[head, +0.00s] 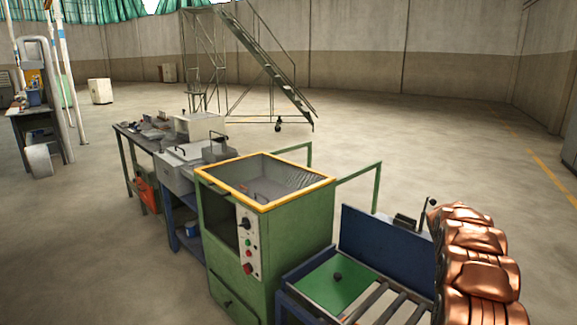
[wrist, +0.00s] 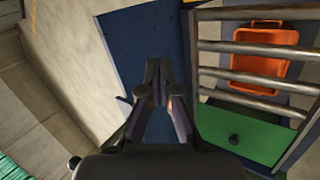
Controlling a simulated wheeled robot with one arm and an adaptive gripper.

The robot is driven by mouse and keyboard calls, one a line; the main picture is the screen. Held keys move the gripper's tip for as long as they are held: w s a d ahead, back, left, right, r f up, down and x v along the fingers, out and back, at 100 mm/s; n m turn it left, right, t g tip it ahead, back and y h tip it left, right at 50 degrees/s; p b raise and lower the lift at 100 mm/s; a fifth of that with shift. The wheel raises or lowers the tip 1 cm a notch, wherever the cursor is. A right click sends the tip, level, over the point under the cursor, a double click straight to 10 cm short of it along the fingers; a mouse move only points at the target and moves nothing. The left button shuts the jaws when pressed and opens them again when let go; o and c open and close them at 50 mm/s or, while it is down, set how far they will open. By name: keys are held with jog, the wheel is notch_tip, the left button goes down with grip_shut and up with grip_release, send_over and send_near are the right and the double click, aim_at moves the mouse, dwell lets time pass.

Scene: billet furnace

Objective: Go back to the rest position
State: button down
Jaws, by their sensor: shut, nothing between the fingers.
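My gripper (wrist: 159,68) shows in the wrist view with its dark fingertips together and nothing between them. It hangs in front of a blue panel (wrist: 138,35), beside the rollers and the green plate. I cannot tell its distance from the panel. The gripper is not clearly visible in the head view.
A green furnace cabinet (head: 286,248) with a yellow-rimmed top stands centrally. At its right is a roller table with a green plate (head: 335,284) and blue panel (head: 385,248). An orange bin (wrist: 264,68) shows beyond the rollers (wrist: 250,48). Open floor (head: 440,135) lies behind.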

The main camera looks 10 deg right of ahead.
jog(key=s+a+r+m+g+y+p, duration=0.1)
jog(key=s+a+r, duration=0.4)
jog(key=a, duration=0.5)
jog(key=s+a+r+m+y, duration=0.1)
jog(key=s+a+r, duration=0.3)
jog(key=s+a, duration=0.45)
jog(key=s+a+r+m+g+y+p, duration=0.15)
jog(key=s+a+r, duration=0.25)
jog(key=a, duration=0.8)
jog(key=s+a+y, duration=0.1)
jog(key=s+a, duration=0.4)
jog(key=s, duration=0.4)
jog(key=s+a+m+g+y, duration=0.1)
jog(key=s+a, duration=0.5)
jog(key=s, duration=0.4)
jog(key=s+a+r+g+y, duration=0.1)
jog(key=s+a, duration=0.4)
jog(key=s, duration=0.4)
jog(key=shift+s+a, duration=0.4)
jog(key=shift+d+m, duration=0.1)
jog(key=shift+m, duration=0.25)
